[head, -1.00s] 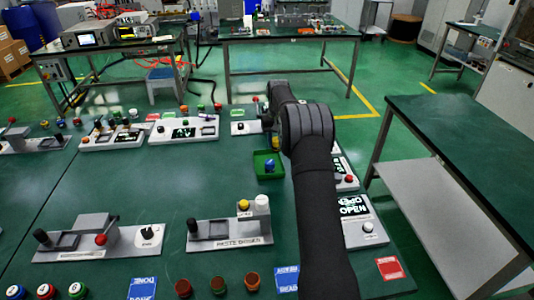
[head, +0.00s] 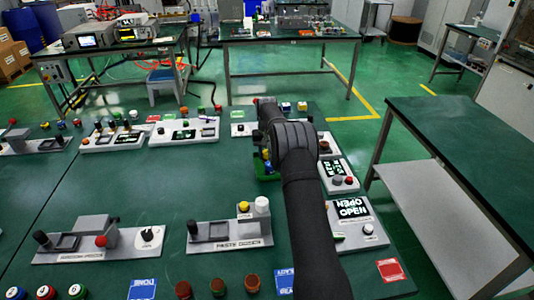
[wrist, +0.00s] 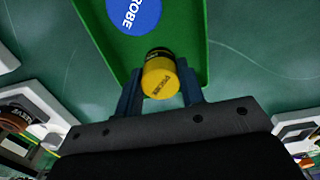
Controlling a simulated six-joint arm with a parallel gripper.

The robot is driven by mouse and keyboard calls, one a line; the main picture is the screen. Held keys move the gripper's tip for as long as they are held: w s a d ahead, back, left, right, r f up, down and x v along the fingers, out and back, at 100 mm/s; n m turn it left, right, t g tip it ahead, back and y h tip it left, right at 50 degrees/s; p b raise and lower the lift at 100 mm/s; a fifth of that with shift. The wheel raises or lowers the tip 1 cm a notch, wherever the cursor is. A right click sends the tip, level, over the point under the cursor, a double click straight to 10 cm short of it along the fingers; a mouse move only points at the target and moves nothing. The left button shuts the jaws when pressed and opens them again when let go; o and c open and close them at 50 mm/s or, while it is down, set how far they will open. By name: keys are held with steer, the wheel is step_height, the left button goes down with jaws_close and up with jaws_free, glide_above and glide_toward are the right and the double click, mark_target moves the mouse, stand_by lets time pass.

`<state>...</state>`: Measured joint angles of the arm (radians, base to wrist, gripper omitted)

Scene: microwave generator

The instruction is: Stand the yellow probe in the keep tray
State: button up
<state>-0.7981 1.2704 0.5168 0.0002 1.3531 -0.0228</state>
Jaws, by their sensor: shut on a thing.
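The yellow probe (wrist: 160,82) is between the two fingers of my gripper (wrist: 159,76), which are shut on it in the wrist view. The green keep tray (wrist: 196,35) lies beneath, with the probe over its near part. In the head view the tray (head: 262,175) is mostly hidden by my arm. I cannot tell whether the yellow probe touches the tray floor.
Labelled panels with knobs stand around the tray, including a paste panel (head: 232,234) in front and a display panel (head: 355,215) at right. Small round pots (head: 217,286) line the front. The green table between the panels is clear at left.

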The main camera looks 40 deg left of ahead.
steer(key=o, duration=1.2)
steer(key=shift+f, duration=0.1)
step_height(320, 180, up, 12)
steer(key=shift+r, duration=0.15)
step_height(320, 180, down, 13)
steer(key=shift+r, duration=2.35)
